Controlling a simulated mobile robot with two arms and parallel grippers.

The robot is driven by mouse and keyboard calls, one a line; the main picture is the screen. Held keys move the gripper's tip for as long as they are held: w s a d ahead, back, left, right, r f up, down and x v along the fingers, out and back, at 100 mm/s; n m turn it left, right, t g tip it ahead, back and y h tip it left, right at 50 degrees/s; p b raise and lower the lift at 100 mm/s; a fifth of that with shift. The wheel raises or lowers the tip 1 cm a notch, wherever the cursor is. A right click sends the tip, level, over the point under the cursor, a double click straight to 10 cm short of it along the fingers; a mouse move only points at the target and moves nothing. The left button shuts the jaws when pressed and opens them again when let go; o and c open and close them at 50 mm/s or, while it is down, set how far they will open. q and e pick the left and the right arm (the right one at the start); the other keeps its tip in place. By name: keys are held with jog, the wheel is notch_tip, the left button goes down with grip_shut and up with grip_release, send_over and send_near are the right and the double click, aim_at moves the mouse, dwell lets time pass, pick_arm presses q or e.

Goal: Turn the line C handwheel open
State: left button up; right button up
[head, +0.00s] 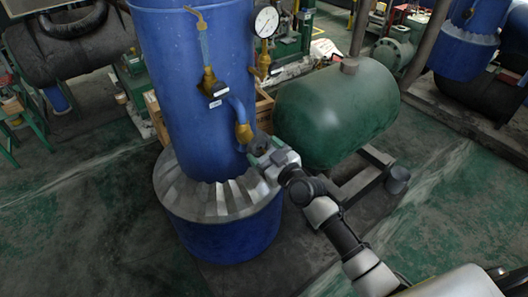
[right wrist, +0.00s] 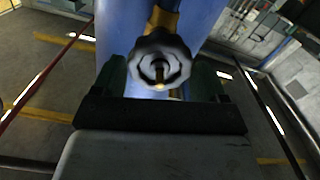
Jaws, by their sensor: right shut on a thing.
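In the head view the handwheel (head: 259,143) sits low on the right side of the blue tank (head: 190,90), below a brass valve fitting (head: 243,132) on a bent blue pipe. My right gripper (head: 262,152) is at the handwheel, and its fingers (right wrist: 162,82) stand on either side of the rim, shut on it. I cannot read a line label. My left gripper is not in view.
A green horizontal tank (head: 337,112) on a grey frame stands just right of my right gripper. A pressure gauge (head: 267,22) and another valve (head: 211,84) are on the blue tank above. The floor at the left is open.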

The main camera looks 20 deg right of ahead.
jog(key=shift+n, duration=0.8)
jog(key=n, duration=0.4)
jog(key=shift+p, duration=0.3)
jog(key=n, duration=0.2)
jog(key=shift+r+n+p, duration=0.1)
jog(key=shift+n+p, duration=0.25)
jog(key=shift+n, duration=0.75)
